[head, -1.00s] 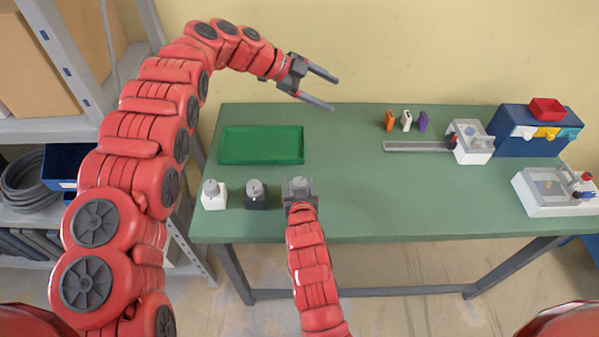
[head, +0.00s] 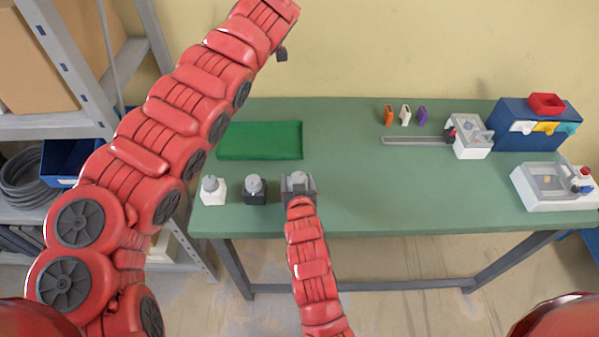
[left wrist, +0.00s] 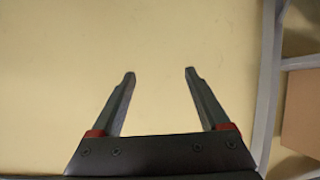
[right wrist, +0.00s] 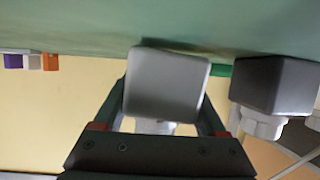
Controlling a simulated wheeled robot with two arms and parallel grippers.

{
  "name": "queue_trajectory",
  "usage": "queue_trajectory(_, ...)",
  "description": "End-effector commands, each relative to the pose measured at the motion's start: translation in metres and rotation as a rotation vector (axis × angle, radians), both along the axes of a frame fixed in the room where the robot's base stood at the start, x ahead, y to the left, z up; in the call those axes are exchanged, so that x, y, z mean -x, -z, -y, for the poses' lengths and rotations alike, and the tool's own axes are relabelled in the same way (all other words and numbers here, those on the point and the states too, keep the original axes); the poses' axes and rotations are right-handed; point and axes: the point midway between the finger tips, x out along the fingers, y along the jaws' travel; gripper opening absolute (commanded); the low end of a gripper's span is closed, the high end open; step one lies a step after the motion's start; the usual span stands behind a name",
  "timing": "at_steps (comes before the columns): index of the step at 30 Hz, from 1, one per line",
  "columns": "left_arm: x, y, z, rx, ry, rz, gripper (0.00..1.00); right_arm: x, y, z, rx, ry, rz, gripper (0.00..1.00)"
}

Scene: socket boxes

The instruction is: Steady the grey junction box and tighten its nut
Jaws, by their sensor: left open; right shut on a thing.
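The grey junction box (right wrist: 167,84) is between the fingers of my right gripper (right wrist: 168,108), which is shut on it. In the head view the box's round light-grey nut (head: 297,178) faces up, and the gripper (head: 299,191) hides much of the box from the front. The box is at or very near the table top. My left gripper (left wrist: 158,75) is open and empty, with only the pale wall before it in the left wrist view. In the head view, only a small dark part of it shows behind the raised left arm.
A black box (head: 255,191) and a white box (head: 213,191) stand in a row left of the grey one. A green tray (head: 260,141) lies behind them. Fixtures and a blue cabinet (head: 527,138) stand at the right. The table's middle is clear.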

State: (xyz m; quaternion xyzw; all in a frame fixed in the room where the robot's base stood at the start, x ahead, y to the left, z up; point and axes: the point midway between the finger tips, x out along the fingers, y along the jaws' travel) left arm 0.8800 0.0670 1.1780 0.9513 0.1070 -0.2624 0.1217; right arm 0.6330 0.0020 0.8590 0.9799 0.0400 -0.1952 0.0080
Motion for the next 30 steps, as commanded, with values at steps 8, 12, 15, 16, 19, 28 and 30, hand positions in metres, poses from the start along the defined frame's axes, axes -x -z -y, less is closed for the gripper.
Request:
queue_trajectory(8,0.152,0.114,0.057,0.088,-0.024,-0.654,0.79,0.0,-0.001,0.0,0.0,0.0,0.001,0.07)
queue_trajectory(12,0.22,0.133,0.075,0.064,0.011,-0.887,0.79,0.0,-0.001,0.0,0.0,0.0,0.001,0.07)
queue_trajectory(15,0.25,0.137,0.081,0.044,0.033,-0.986,0.79,0.0,-0.001,0.0,0.0,0.0,0.001,0.07)
queue_trajectory(16,0.256,0.138,0.081,0.039,0.037,-1.005,0.79,0.0,-0.001,0.0,0.0,0.0,0.001,0.07)
queue_trajectory(19,0.267,0.143,0.082,0.031,0.044,-1.043,0.79,0.0,-0.001,0.0,0.0,0.0,0.001,0.07)
queue_trajectory(28,0.27,0.197,0.077,0.028,0.044,-1.049,0.79,0.0,0.0,0.0,0.0,0.0,0.001,0.07)
queue_trajectory(30,0.27,0.211,0.076,0.03,0.045,-1.045,0.79,0.0,-0.001,0.0,0.0,0.0,0.001,0.07)
